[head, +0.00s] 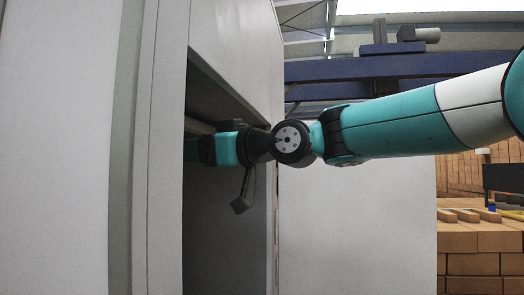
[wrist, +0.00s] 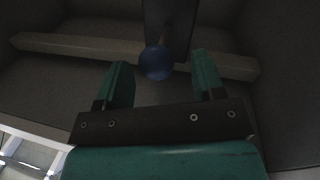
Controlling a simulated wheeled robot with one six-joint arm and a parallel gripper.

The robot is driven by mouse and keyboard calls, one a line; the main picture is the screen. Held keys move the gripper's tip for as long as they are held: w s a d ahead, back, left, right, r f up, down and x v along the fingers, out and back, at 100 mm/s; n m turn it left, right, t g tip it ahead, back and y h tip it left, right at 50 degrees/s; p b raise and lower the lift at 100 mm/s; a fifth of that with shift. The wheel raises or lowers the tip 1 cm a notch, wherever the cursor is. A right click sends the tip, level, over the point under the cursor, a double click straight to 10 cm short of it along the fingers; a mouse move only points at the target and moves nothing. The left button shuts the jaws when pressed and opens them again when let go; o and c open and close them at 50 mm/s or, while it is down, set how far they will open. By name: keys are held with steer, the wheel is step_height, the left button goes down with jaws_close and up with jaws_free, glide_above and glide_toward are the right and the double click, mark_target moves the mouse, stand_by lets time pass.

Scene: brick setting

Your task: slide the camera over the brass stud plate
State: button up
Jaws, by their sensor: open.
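My gripper (wrist: 160,75) is open inside a dark compartment, its two teal fingers apart. A dark blue round object (wrist: 156,62) shows between and just beyond the fingertips, apart from both fingers as far as I can see. It sits at the lower end of a dark upright panel (wrist: 170,22). I cannot tell whether either of these is the camera. No brass stud plate can be made out. In the head view my arm enters the grey cabinet (head: 235,45) through its opening, and the cabinet wall hides my fingertips.
A pale bar (wrist: 75,46) runs across the compartment, passing behind the fingers. Dark side walls (wrist: 280,80) stand close on both sides. In the head view, stacked bricks (head: 475,240) stand at the right, with a blue beam (head: 350,72) behind my arm.

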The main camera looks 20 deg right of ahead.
steer(key=b+v, duration=0.4)
steer(key=v, duration=1.1)
